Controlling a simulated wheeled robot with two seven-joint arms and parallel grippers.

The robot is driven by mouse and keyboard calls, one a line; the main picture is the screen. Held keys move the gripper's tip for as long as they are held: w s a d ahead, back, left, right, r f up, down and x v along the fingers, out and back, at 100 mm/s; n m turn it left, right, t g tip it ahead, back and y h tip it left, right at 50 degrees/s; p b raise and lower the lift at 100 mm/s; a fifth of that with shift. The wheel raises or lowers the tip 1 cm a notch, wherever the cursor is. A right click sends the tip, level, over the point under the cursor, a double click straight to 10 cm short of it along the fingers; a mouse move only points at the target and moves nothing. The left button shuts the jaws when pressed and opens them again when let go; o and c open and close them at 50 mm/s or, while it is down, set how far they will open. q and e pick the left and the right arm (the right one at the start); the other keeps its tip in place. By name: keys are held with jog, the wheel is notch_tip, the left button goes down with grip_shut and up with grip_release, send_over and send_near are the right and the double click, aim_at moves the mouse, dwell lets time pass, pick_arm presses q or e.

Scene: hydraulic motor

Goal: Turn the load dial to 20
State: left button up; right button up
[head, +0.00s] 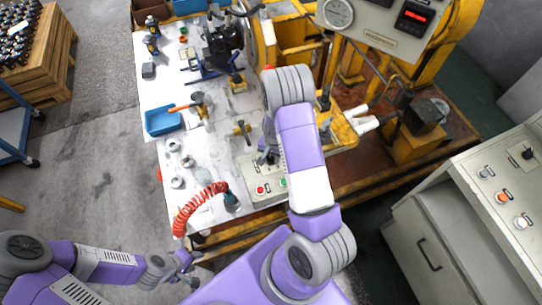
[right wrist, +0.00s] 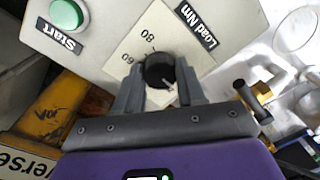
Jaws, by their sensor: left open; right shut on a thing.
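The load dial (right wrist: 158,70) is a black round knob on a pale number plate (right wrist: 132,40), below the "Load Nm" label (right wrist: 195,25) in the right wrist view. My right gripper (right wrist: 160,82) is shut on the dial, one finger on each side. A small light mark shows on the knob's lower right edge; the number there is hidden, while 80 and 60 show at upper left. In the head view my right gripper (head: 268,157) is over the control box (head: 254,188), and the dial cannot be made out. My left gripper (head: 186,268) is open and empty, off the bench's front edge.
A green Start button (right wrist: 67,14) is near the dial; a red button (head: 260,190) is on the box's front. A coiled red hose (head: 200,203) lies left of the box. A blue bin (head: 162,120) and loose parts are on the bench; a grey cabinet (head: 440,230) stands right.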

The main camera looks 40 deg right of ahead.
aim_at(272, 159)
jog(key=m+p, duration=0.1)
jog(key=m, duration=0.4)
jog(key=shift+m, duration=0.3)
dwell(0.4)
jog(key=o, duration=1.1)
jog(key=shift+c, duration=0.2)
jog(key=r+p, duration=0.1)
jog(key=r, duration=0.6)
jog(key=shift+s+r+p, duration=0.2)
jog(key=shift+r+p, duration=0.1)
jog(key=shift+p, duration=0.05)
